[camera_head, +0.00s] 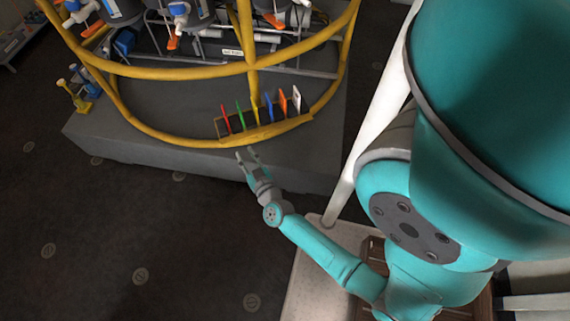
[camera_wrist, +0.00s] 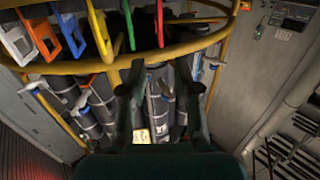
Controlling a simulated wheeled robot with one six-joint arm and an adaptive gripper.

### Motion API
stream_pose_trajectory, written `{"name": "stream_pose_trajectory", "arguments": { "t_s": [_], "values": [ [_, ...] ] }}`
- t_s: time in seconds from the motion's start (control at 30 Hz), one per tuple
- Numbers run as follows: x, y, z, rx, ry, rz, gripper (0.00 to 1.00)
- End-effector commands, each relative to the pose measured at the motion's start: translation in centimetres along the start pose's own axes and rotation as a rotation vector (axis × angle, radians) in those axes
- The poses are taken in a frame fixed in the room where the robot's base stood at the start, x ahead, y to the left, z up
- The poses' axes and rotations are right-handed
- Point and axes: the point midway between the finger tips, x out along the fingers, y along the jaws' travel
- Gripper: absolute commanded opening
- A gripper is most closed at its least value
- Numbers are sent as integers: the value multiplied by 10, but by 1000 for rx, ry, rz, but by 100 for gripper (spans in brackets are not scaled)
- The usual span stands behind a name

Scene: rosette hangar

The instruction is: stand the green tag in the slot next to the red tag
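The red tag (camera_head: 226,118) stands at the rack's left end, beside the green one with a small gap. In the wrist view the order is reversed: the green tag (camera_wrist: 130,24) hangs left of the red tag (camera_wrist: 160,22) at the top. My gripper (camera_head: 247,154) is open and empty, just in front of and below the rack, apart from all tags. Its two fingers (camera_wrist: 158,78) show spread in the wrist view. The tags' lower ends are hidden in the rack.
A yellow tag (camera_head: 256,110), blue tag (camera_head: 268,106), orange tag (camera_head: 283,103) and white tag (camera_head: 297,98) stand further right in the rack. The yellow tubular ring (camera_head: 150,70) surrounds machinery on a grey plinth (camera_head: 150,148). Dark floor is open at left.

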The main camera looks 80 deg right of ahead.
Motion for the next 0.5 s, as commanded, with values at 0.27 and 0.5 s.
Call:
{"name": "stream_pose_trajectory", "arguments": {
  "t_s": [0.27, 0.5],
  "values": [
    [-126, -37, -32, -14, -44, -261, 32],
    [-218, -46, -76, -33, -102, -469, 32]
  ]
}}
